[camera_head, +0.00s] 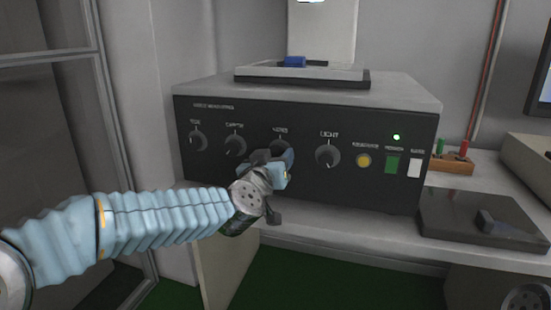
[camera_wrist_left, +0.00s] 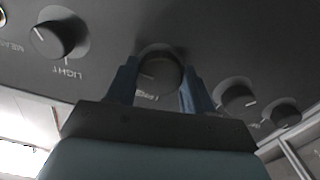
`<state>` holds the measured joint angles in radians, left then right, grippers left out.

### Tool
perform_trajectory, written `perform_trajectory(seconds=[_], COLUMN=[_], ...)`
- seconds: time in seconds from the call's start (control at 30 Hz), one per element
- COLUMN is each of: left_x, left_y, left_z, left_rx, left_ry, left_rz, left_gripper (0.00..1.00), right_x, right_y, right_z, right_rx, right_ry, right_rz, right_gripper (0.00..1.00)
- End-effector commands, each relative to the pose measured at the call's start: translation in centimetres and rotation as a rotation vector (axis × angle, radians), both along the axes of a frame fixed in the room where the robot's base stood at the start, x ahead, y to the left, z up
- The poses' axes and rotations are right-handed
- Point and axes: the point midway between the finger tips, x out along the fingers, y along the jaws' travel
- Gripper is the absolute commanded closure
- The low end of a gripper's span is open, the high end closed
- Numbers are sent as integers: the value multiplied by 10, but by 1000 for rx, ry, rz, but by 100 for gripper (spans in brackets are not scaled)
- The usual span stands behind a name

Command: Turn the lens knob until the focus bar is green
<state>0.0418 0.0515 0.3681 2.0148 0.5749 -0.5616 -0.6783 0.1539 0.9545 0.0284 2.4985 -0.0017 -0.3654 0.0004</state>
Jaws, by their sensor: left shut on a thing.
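The lens knob (camera_head: 281,151) is the third dark round knob from the left on the black front panel (camera_head: 310,185) of a grey-topped machine. My left gripper (camera_head: 272,165) is at this knob and partly covers it in the head view. In the left wrist view, the two blue fingers of my left gripper (camera_wrist_left: 158,82) stand on either side of the lens knob (camera_wrist_left: 160,72), shut on it. Its label is partly hidden by the gripper. The focus bar cannot be made out in either view. My right gripper is not in view.
The light knob (camera_head: 327,154) is just right of the held knob. Two more knobs, the nearer one (camera_head: 235,146) among them, are on the left. A green lamp (camera_head: 396,137) is lit.

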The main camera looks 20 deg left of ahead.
Motion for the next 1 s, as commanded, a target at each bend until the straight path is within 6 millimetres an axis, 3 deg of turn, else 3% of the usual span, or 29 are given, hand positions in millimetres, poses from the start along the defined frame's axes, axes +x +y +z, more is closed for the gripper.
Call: perform_trajectory(seconds=[0.47, 1.0], left_x=[0, 0], left_y=[-1, -2], left_z=[-2, -3], left_rx=[-118, -603], left_ry=[5, 21], left_rz=[-1, -1], left_gripper=[78, 78], right_x=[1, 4], right_y=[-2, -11], right_z=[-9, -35], right_rx=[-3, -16], right_ry=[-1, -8], right_rz=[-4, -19], right_gripper=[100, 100])
